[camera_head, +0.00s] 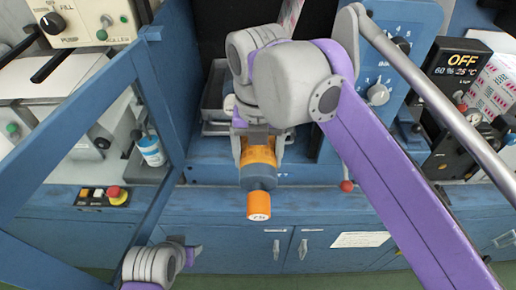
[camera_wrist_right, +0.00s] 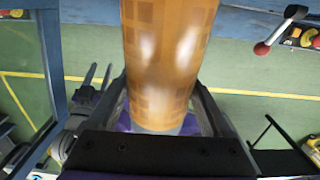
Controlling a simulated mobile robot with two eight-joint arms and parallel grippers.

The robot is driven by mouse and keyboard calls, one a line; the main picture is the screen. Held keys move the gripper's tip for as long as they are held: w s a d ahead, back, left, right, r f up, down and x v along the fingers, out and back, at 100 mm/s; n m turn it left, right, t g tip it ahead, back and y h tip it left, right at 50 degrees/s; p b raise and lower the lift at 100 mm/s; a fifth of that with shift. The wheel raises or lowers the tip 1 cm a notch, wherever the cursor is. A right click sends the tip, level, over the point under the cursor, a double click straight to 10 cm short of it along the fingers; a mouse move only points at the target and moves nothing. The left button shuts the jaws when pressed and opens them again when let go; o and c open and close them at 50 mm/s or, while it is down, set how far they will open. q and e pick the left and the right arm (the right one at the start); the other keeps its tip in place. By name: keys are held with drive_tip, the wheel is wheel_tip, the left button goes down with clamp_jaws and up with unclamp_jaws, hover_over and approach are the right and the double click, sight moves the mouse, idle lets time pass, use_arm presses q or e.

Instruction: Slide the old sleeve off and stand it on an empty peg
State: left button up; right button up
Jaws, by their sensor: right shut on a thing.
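The orange-brown sleeve (camera_head: 259,156) with a grid pattern is in the middle of the head view, in front of the blue machine. A grey-blue collar (camera_head: 258,176) and an orange end piece (camera_head: 259,205) with dark lettering stick out towards me below it. My right gripper (camera_head: 258,143) is shut around the sleeve. In the right wrist view the sleeve (camera_wrist_right: 168,60) fills the space between the fingers. Whether it still sits on a shaft is hidden. My left gripper (camera_head: 190,250) is low at left, empty; its two prongs (camera_wrist_right: 97,78) show apart in the wrist view. I cannot make out a peg.
A blue frame post (camera_head: 160,100) stands left of the sleeve. A red-knobbed lever (camera_head: 347,186) is to its right. A box with a red button (camera_head: 103,196) lies on the left ledge. Blue cabinets (camera_head: 330,240) are below. Green floor (camera_wrist_right: 250,80) is open in the wrist view.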

sight(258, 200)
drive_tip(key=shift+s, duration=0.1)
drive_tip(key=shift+s+r+p, duration=0.2)
drive_tip(key=shift+s+r, duration=0.15)
drive_tip(key=shift+s, duration=1.3)
drive_tip(key=shift+s+r+p, duration=0.25)
drive_tip(key=shift+s+r, duration=0.05)
drive_tip(key=shift+s, duration=1.4)
drive_tip(key=shift+s+r+p, duration=0.2)
drive_tip(key=shift+s+r, duration=0.15)
drive_tip(key=shift+s, duration=1.3)
drive_tip(key=shift+w, duration=0.1)
